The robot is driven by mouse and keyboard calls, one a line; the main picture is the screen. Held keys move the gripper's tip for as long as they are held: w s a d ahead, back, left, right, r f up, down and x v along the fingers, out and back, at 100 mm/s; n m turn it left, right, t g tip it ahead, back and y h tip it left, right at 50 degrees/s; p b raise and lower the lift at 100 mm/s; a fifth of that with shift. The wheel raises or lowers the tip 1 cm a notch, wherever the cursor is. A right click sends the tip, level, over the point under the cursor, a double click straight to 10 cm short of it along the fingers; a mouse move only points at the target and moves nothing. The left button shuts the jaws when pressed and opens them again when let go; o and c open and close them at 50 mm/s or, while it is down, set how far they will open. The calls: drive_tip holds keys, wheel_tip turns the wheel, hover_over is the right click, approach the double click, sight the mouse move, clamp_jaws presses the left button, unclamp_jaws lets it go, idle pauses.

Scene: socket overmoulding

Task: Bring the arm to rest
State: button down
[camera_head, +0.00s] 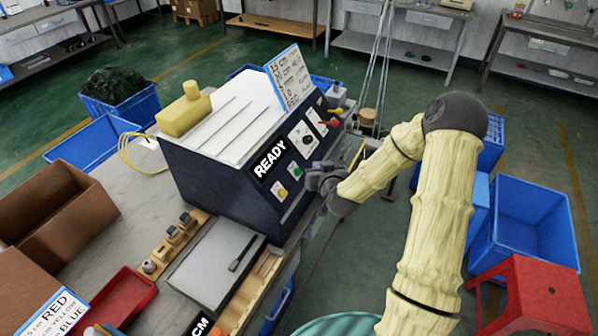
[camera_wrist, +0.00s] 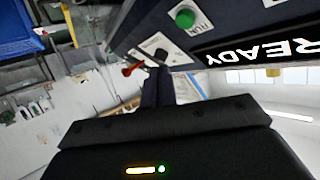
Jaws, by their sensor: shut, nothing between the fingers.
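My arm reaches in from the lower right of the head view, bent at a high elbow. My gripper (camera_head: 316,179) is in front of the machine's dark control panel, near its lower right part. It is shut and empty. In the wrist view the shut fingers (camera_wrist: 157,85) point toward the panel side, with nothing between them. The machine (camera_head: 235,160) has a READY sign (camera_head: 268,160), a green button, knobs and a red lever. In the wrist view the READY sign (camera_wrist: 265,52) and green button (camera_wrist: 185,18) appear upside down. I cannot tell whether the fingers touch the panel.
A grey tray (camera_head: 213,262), a red tray (camera_head: 122,300) and a cardboard box (camera_head: 55,215) are on the bench at the left. Blue crates (camera_head: 525,215) and a red stool (camera_head: 540,297) stand right of my arm. Open green floor lies behind the machine.

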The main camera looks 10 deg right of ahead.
idle(0.3)
drive_tip(key=s+r+g, duration=0.3)
drive_tip(key=s, duration=0.6)
drive_tip(key=s+r+g, duration=0.3)
drive_tip(key=s+g, duration=0.1)
drive_tip(key=s, duration=0.5)
drive_tip(key=s+r+g+h, duration=0.1)
drive_tip(key=s+r+g, duration=0.2)
drive_tip(key=s, duration=0.6)
drive_tip(key=shift+s+a+g, duration=0.4)
drive_tip(key=shift+g, duration=0.2)
